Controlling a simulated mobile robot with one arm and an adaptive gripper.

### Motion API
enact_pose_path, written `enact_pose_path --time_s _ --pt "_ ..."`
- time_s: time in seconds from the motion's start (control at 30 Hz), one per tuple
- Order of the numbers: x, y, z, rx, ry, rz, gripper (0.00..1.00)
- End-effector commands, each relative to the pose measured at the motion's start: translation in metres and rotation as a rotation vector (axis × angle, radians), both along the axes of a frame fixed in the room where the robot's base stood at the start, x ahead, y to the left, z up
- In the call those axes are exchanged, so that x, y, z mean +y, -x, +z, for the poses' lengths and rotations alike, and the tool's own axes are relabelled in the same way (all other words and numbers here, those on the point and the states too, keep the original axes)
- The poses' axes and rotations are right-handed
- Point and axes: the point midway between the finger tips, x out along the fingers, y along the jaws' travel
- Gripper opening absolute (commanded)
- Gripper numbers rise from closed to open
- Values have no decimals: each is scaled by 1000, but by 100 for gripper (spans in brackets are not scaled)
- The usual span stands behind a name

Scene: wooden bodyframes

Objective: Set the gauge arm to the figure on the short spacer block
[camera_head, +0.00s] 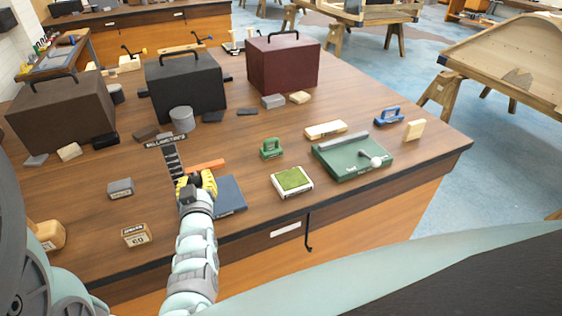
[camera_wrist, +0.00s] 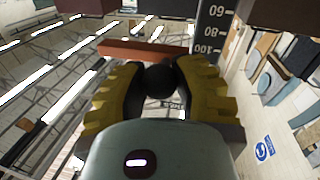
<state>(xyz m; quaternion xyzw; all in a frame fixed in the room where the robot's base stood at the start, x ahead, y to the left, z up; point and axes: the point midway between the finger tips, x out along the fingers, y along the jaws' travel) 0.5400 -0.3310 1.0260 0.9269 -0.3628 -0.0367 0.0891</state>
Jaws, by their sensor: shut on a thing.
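The gauge stands on the workbench as a dark upright scale (camera_head: 172,160) with pale marks and a header plate. Its orange-red arm (camera_head: 207,165) sticks out to the right. In the wrist view the scale (camera_wrist: 213,30) shows upside-down figures that look like 60, 80 and 100. The arm (camera_wrist: 133,51) lies roughly level with the 100 there. My gripper (camera_head: 196,184) has its yellow fingers closed around a dark round knob (camera_wrist: 160,81). A wooden block (camera_head: 136,235) at front left bears a label; its figure is too small to read surely. Another wooden block (camera_head: 48,235) is partly hidden.
A blue book-like slab (camera_head: 231,196) lies just right of my gripper. A grey block (camera_head: 120,188) stands left. A green-topped box (camera_head: 292,182), green clamp-like piece (camera_head: 271,148) and green board (camera_head: 352,158) stand right. Three toolboxes line the back.

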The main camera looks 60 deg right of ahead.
Motion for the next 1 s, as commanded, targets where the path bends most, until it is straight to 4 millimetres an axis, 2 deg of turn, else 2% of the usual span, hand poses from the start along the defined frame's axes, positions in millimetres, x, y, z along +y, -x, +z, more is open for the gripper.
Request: enact_pose_path --time_s 0.03,0.07,0.37,0.73,1.0 --pt "0 -1 1 -2 2 2 0" --pt "0 -1 1 -3 3 2 32" --pt "0 -1 1 -3 3 2 63" --pt "3 3 1 -3 3 1 63" --pt "25 29 0 -2 0 -2 63"
